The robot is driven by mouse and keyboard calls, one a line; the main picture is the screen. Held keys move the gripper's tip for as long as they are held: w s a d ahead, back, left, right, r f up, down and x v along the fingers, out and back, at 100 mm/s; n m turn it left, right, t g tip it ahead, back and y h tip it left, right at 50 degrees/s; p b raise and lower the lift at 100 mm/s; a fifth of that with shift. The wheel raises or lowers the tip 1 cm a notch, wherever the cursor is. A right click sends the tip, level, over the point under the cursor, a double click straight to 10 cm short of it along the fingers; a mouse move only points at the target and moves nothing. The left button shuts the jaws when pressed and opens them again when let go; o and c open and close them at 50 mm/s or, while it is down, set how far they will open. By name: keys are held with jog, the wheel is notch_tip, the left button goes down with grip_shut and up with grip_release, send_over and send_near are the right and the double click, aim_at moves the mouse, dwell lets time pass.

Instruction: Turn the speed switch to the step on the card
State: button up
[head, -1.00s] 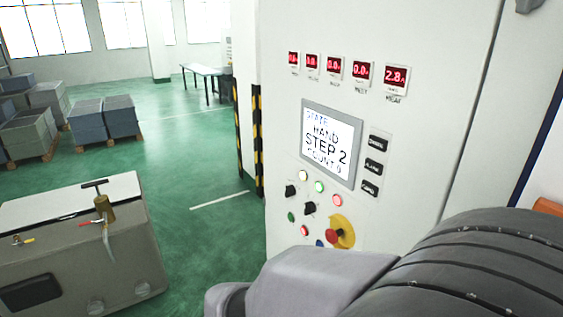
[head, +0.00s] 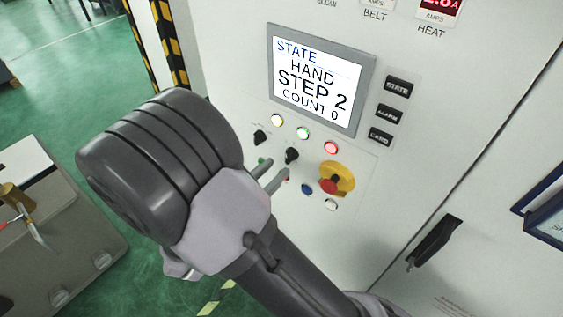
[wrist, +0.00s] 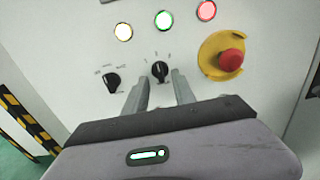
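Two black rotary switches sit on the white control cabinet: a left one (head: 260,137) and a right one (head: 292,155). Their labels are too small to read, so I cannot tell by name which is the speed switch. In the wrist view the right switch (wrist: 160,69) lies just beyond and between my fingertips, its pointer roughly upward; the left switch (wrist: 112,81) is outside them. My gripper (head: 278,168) (wrist: 161,82) is open and empty, close to the panel. The screen (head: 315,80) reads HAND, STEP 2, COUNT 0. No card is readable; a blue-framed sheet (head: 547,222) is cut off at right.
A red emergency stop on a yellow plate (head: 333,184) sits right of my fingers. Yellow, green and red lamps (head: 303,133) are above; blue (head: 307,189) and white buttons are below. A black door handle (head: 434,243) sticks out at right. A grey box with a valve stands lower left.

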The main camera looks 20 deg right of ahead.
aim_at(288, 159)
jog(key=shift+x, duration=1.95)
jog(key=shift+c, duration=0.4)
jog(key=shift+a, duration=0.1)
grip_shut()
jog(key=m+b, duration=0.2)
jog(key=m, duration=0.2)
jog(key=shift+f+m, duration=0.1)
jog(key=shift+m, duration=0.3)
jog(key=shift+s+m+b, duration=0.1)
jog(key=shift+m+b, duration=1.3)
jog(key=shift+m, duration=0.6)
